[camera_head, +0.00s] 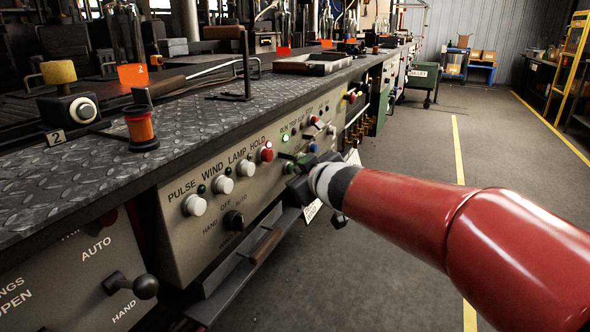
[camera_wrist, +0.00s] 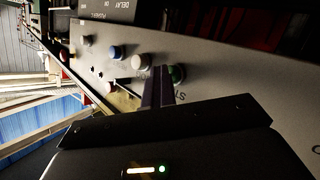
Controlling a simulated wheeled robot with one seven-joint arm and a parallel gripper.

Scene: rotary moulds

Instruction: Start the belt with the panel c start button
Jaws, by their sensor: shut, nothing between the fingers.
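A grey sloped control panel (camera_head: 178,235) faces the aisle below the bench top. My gripper (camera_head: 290,162) is at its right part, fingers shut and empty, pointing at the panel face. In the wrist view the shut fingers (camera_wrist: 158,88) end right beside a green button (camera_wrist: 178,74), whose label begins "ST" and is partly hidden. The fingertips overlap the button's edge in the picture; I cannot tell whether they touch it. In the head view a dark green button (camera_head: 290,168) shows by the fingers. No panel letter is readable.
White buttons (camera_head: 194,205) marked PULSE, WIND and LAMP, a red HOLD button (camera_head: 266,155) and a black selector (camera_head: 233,220) lie left of my gripper. A lit green lamp (camera_head: 285,138) is above. A white button (camera_wrist: 141,62) and a blue one (camera_wrist: 116,52) sit nearby. The aisle floor (camera_head: 400,140) is clear.

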